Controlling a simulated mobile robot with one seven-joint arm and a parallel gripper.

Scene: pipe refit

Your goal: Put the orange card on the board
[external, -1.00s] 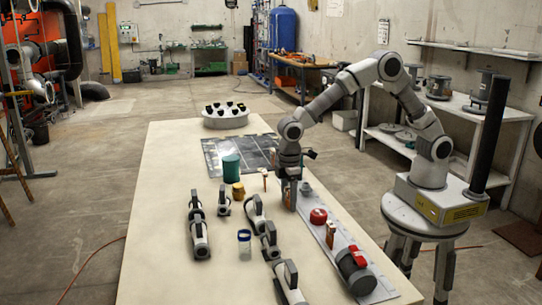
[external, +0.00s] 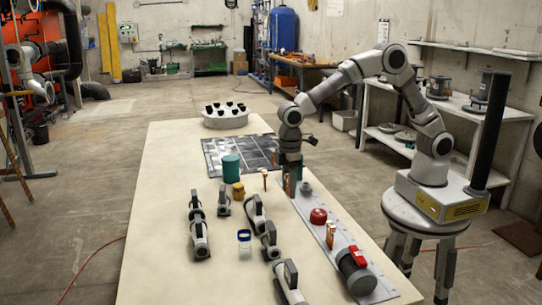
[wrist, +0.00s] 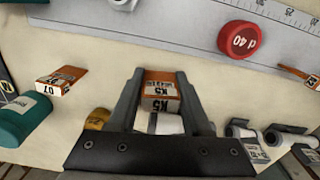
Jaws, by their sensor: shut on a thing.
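My gripper (external: 289,192) is shut on an orange card (wrist: 160,84) with a white label, which sits between the two fingers in the wrist view. In the external view the gripper holds it above the table, by the far end of the grey ruled strip (external: 322,222). A dark panelled board (external: 222,160) lies flat farther back on the table. Another orange card (wrist: 62,80) is left of the gripper in the wrist view, and one more (wrist: 312,76) is at the right edge. The held card's lower end is hard to make out in the external view.
A teal cylinder (external: 231,167) and a yellow piece (external: 238,190) stand left of the gripper. A red cap (external: 318,215) sits on the strip. Several grey pipe fittings (external: 201,238) cover the near table. The table's left side is clear.

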